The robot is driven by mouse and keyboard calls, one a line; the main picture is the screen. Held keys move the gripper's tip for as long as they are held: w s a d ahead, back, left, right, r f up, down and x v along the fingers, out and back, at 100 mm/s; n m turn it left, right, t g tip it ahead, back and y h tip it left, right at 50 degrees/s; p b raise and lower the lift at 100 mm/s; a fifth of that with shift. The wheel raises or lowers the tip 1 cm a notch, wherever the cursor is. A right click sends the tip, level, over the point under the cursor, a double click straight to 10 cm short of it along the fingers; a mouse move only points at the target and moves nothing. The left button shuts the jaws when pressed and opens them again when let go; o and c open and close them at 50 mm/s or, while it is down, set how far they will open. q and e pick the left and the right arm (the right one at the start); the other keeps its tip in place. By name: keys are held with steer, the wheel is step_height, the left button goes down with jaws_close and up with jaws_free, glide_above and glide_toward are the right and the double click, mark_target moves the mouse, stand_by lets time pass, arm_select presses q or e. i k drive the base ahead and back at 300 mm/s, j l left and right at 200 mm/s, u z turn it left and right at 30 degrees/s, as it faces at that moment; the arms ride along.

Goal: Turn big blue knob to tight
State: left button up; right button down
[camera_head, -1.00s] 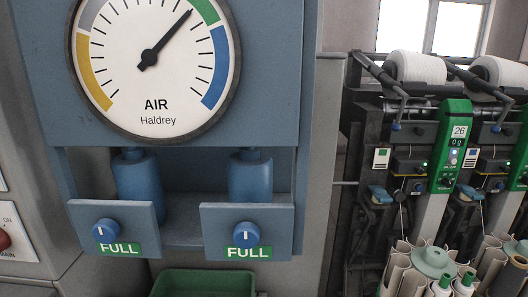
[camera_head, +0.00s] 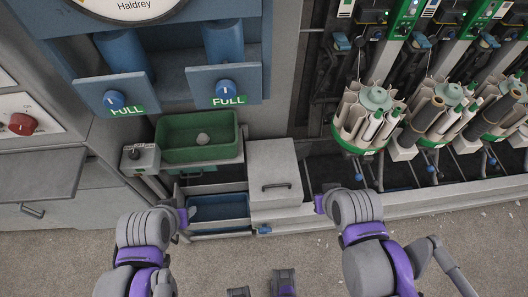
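Two blue knobs, the left knob (camera_head: 113,100) and the right knob (camera_head: 226,88), sit on blue-grey panels with green FULL labels. Each has a white mark pointing roughly up; they look alike in size. No mark reading "tight" is legible. My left gripper (camera_head: 183,214) is low, below the left knob and beside the blue drawer. My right gripper (camera_head: 320,203) is lower right, beside the grey box. Both are apart from the knobs. The hands hide much of the fingers, so their opening does not show clearly.
A green bin (camera_head: 180,155) with a pale round thing stands below the panels. A red knob (camera_head: 22,124) is at left. Bobbin carousels (camera_head: 371,119) stand at right.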

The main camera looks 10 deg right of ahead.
mark_target(265, 229)
steer(key=k+l, duration=0.1)
steer(key=k, duration=0.4)
steer(key=k+l, duration=0.15)
steer(key=k, duration=0.3)
steer(key=j+z, duration=0.15)
steer(key=z, duration=0.25)
steer(key=i+j+z, duration=0.1)
steer(key=z, duration=0.3)
steer(key=j+z, duration=0.25)
steer(key=z, duration=0.15)
steer(key=j+z, duration=0.25)
steer(key=j, duration=0.3)
steer(key=j+z, duration=0.25)
steer(key=j, duration=0.65)
steer(key=k+j, duration=0.15)
steer(key=j, duration=0.3)
steer(key=j+z, duration=0.1)
steer(key=j, duration=0.3)
steer(key=k, duration=0.05)
